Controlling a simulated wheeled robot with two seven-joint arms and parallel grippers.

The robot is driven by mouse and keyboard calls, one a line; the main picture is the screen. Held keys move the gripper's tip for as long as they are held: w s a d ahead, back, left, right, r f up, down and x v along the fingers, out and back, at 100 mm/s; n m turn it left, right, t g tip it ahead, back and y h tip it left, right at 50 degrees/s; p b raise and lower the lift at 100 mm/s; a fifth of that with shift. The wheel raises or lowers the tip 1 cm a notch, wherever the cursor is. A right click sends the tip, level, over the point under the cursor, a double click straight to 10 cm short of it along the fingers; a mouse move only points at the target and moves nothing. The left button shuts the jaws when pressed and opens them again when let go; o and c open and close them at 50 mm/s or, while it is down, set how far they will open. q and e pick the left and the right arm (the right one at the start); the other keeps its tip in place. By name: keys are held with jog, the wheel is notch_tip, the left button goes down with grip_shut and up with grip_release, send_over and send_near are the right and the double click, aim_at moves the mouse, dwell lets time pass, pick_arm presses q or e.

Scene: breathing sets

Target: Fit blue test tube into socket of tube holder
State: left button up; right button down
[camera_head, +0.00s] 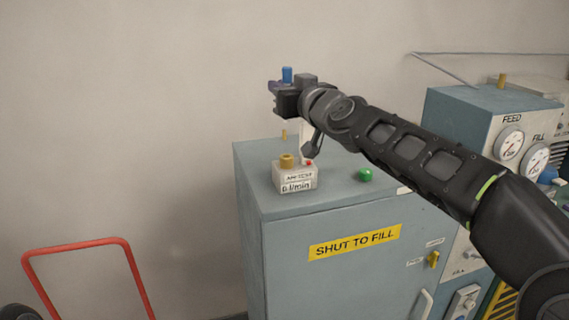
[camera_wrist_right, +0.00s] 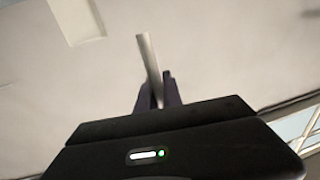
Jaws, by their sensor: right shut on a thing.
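My right gripper (camera_head: 280,90) is high above the back of the blue-grey cabinet, against the wall. It is shut on the blue test tube (camera_head: 287,74), whose blue end sticks up above the fingers. In the right wrist view a pale, blurred rod (camera_wrist_right: 148,55) stands between the dark fingers (camera_wrist_right: 158,92), tilted; its blue colour does not show there. I cannot make out the tube holder or its socket for certain. My left gripper is not in view.
The cabinet (camera_head: 330,270) has a white meter block (camera_head: 295,179) with a brass knob, and a green dome (camera_head: 365,175) on top. A gauge unit (camera_head: 465,125) stands at right. A red tubular frame (camera_head: 75,246) is at lower left. Wall space left of the gripper is clear.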

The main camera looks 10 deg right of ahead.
notch_tip(320, 180, down, 6)
jog(key=b, duration=0.5)
jog(key=shift+w+f, duration=0.15)
jog(key=shift+f, duration=0.1)
notch_tip(320, 180, down, 4)
jog(key=b, duration=0.3)
jog(key=shift+r, duration=0.15)
jog(key=shift+b, duration=0.35)
jog(key=shift+f, duration=0.25)
jog(key=c, duration=1.8)
grip_release()
jog(key=shift+r, duration=0.1)
jog(key=shift+o, duration=0.2)
